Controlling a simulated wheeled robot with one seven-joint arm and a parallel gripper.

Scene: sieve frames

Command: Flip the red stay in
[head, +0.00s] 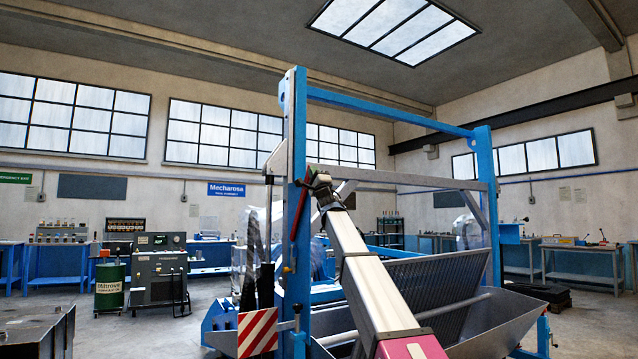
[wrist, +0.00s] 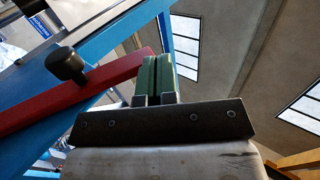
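The red stay (head: 301,222) is a narrow bar along the near blue post in the head view, leaning slightly off upright. In the wrist view the red stay (wrist: 100,84) runs from the left edge up to my fingers, with a black knob (wrist: 67,65) on or just above it. My gripper (head: 316,178) is at the stay's upper end. In the wrist view my gripper (wrist: 156,75) has its two green fingers together, with only a thin line between them. The stay's end is beside or behind the left finger; contact cannot be told. Nothing shows between the fingers.
The blue frame (head: 295,130) has a top bar (head: 390,112) and a far post (head: 487,190). A grey slotted panel (head: 430,290) and sloped metal trough (head: 505,318) lie below my arm. A red-and-white striped plate (head: 257,332) is at the near post's foot.

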